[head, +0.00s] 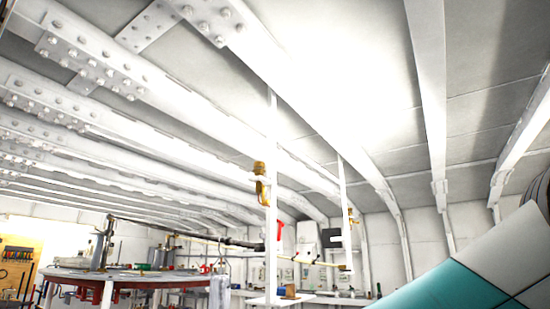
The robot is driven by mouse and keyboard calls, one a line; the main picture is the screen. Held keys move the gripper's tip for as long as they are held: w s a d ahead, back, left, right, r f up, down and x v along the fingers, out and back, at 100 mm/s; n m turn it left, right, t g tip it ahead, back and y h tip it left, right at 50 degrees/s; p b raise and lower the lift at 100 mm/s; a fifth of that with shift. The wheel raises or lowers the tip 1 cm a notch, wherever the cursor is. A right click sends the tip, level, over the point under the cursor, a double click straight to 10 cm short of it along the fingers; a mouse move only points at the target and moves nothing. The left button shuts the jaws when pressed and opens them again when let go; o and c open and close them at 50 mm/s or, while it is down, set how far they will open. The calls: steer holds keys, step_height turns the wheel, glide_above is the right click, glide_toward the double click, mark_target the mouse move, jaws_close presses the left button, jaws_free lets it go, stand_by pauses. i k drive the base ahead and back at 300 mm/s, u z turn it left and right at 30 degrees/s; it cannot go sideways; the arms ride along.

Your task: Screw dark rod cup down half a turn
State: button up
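A long dark rod (185,231) runs roughly level across the room, from above the round table towards a white post. A lighter, yellowish rod continues at its right. I cannot make out a cup on the dark rod at this size. My gripper is not in view, so its opening and anything in it are hidden.
A white post (271,215) with a brass fitting (261,182) hangs mid-picture, with a second post (344,215) to its right. A round red-rimmed table (130,280) stands at the lower left. Riveted white beams (190,100) cross overhead. Benches line the far wall.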

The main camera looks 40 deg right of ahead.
mark_target(259, 164)
steer(key=z, duration=1.05)
steer(key=i, duration=0.95)
steer(key=z, duration=0.25)
